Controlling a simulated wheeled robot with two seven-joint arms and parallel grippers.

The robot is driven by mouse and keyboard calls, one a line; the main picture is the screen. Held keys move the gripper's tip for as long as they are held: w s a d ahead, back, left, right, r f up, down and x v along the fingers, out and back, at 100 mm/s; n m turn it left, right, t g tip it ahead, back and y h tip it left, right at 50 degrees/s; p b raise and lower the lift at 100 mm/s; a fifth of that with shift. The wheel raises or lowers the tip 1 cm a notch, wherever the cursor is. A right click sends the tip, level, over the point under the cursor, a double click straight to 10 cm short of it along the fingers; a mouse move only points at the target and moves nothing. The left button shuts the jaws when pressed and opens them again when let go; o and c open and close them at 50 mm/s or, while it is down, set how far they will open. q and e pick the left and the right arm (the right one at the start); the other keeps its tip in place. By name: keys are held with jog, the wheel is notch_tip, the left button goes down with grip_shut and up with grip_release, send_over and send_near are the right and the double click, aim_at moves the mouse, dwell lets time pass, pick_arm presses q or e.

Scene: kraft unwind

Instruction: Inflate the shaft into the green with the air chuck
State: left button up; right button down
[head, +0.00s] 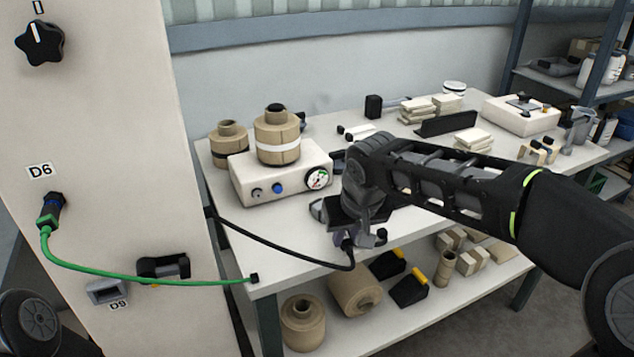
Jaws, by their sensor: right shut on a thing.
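My right gripper (350,232) reaches in from the right over the front of the white table. It is shut on the air chuck, which is mostly hidden by the fingers. A black hose (290,249) hangs from it in a loop and runs back to the table's left edge. Behind and left of the gripper stands a white box (262,184) with a round gauge (317,178) that has a green band; the needle is too small to read. A kraft roll with a black centre (277,138) stands upright on the box. I cannot make out the shaft's valve. My left gripper is out of view.
A smaller kraft roll (229,146) stands behind the box. Pale blocks (430,108) and a black bracket lie at the back. A green hose (150,281) runs from the D6 socket on the left cabinet (110,120).

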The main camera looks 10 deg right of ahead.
jog(key=shift+s+d, duration=0.2)
jog(key=shift+s, duration=0.75)
